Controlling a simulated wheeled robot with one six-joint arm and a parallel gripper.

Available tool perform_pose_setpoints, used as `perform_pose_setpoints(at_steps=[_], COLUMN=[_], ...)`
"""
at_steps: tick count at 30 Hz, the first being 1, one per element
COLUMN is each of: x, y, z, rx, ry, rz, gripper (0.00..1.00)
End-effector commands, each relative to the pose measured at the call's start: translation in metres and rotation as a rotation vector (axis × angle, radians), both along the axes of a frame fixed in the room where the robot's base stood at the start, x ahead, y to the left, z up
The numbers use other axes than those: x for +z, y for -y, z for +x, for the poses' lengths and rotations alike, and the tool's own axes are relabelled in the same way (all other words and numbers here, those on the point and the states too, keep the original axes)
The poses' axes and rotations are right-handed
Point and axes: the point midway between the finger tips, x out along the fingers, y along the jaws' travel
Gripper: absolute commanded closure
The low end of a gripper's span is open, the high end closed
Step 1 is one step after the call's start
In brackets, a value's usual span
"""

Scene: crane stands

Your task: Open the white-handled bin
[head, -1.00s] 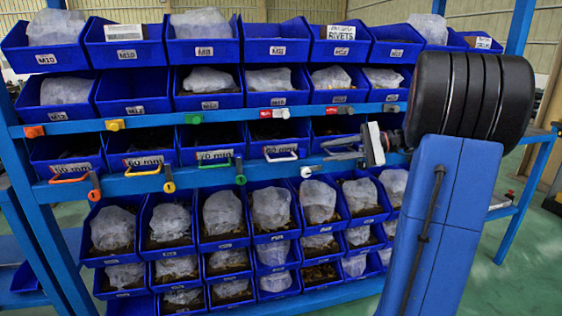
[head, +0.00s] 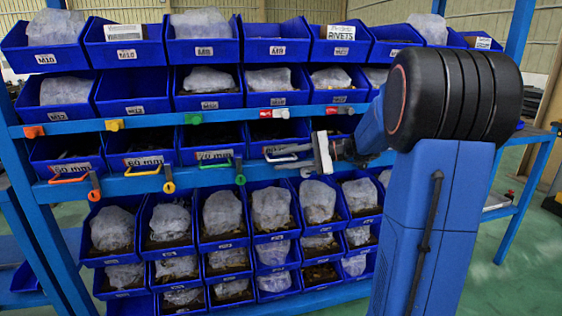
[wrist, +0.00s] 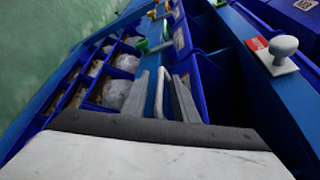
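The white-handled bin (head: 256,151) is a blue bin in the third row, its inside dark. Its white handle (head: 275,158) is at the lower rail, right of the green handle (head: 215,164), and my fingers partly cover it. The bin looks shut, in line with its neighbours. My gripper (head: 286,155) reaches in from the right, fingers pointing left at the handle. In the wrist view my gripper (wrist: 160,97) shows two grey fingers apart, with a gap between them.
Lower bins with bagged parts (head: 271,209) stand below. Yellow (head: 143,170) and orange (head: 70,179) handles are farther left. Free floor lies in front.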

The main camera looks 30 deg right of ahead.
Motion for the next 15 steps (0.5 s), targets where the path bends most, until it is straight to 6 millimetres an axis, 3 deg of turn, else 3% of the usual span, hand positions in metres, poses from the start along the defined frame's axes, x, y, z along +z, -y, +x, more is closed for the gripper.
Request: perform_pose_setpoints(at_steps=[13,14,15], x=[-0.0021,-0.0021,-0.0021], y=[-0.0081,-0.0081,-0.0081], z=[0.0049,0.0049,0.0049], rx=[-0.001,-0.001,-0.001], ry=[0.000,0.000,0.000], rz=[0.000,0.000,0.000], gripper=[0.74,0.76,0.86])
